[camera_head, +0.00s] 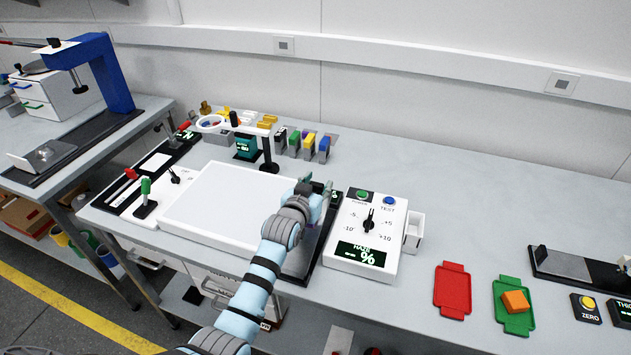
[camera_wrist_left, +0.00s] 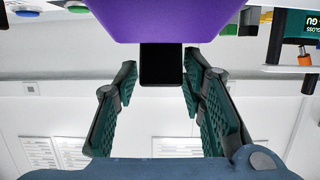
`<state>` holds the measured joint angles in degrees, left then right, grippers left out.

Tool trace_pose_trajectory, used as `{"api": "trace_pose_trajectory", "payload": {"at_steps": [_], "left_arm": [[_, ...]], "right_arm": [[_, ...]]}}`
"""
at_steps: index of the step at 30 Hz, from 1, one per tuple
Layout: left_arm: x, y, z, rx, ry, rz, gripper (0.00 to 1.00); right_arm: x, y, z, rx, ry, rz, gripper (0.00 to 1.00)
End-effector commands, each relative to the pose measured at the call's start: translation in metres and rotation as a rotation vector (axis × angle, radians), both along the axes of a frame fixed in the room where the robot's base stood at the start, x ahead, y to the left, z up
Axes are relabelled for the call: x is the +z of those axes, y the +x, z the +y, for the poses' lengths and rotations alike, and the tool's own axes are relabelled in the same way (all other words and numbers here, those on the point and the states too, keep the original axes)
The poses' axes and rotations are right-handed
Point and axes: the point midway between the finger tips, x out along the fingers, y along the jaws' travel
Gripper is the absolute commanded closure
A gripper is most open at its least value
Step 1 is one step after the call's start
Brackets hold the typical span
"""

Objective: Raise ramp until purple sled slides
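A purple thing (camera_head: 316,207), likely the sled, shows partly behind my left gripper (camera_head: 318,186) in the head view, at the right edge of the large white panel. In the left wrist view the purple body (camera_wrist_left: 180,18) fills the top middle, with a black block (camera_wrist_left: 161,66) just below it. My left gripper's two teal-padded fingers (camera_wrist_left: 160,90) stand apart on either side of the black block, with light gaps showing. A dark base strip (camera_head: 327,235) lies beside the white panel; the ramp is not clearly made out. My right gripper is not in view.
The white panel (camera_head: 225,210) lies left of my arm. A white haze meter with a dial (camera_head: 368,235) stands close on the right. Red (camera_head: 453,288) and green (camera_head: 513,318) trays lie further right. A black lamp post (camera_head: 268,155) stands behind the panel.

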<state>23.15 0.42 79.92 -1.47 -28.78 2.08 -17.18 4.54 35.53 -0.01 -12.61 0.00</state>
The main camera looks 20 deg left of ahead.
Motion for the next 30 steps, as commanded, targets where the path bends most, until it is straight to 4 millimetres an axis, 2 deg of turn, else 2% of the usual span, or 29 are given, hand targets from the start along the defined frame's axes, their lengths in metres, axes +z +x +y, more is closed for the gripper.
{"api": "trace_pose_trajectory", "payload": {"at_steps": [7,10,14,21,25,30], "left_arm": [[0.003,0.001,0.000,-0.001,0.002,-0.007,0.62],[0.005,-0.005,0.000,-0.001,0.003,-0.008,0.62],[0.012,-0.031,0.000,0.001,0.003,-0.010,0.62],[0.028,-0.094,-0.002,-0.001,0.003,-0.006,0.62],[0.034,-0.112,-0.003,-0.001,0.003,-0.006,0.62],[0.035,-0.117,-0.003,0.000,0.003,-0.005,0.62]], "right_arm": [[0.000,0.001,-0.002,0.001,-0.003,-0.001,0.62],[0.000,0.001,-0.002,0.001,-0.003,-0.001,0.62],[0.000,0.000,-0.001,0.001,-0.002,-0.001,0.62],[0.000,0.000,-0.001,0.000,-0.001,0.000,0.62],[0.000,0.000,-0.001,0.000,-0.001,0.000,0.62],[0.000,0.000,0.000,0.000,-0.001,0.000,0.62]]}}
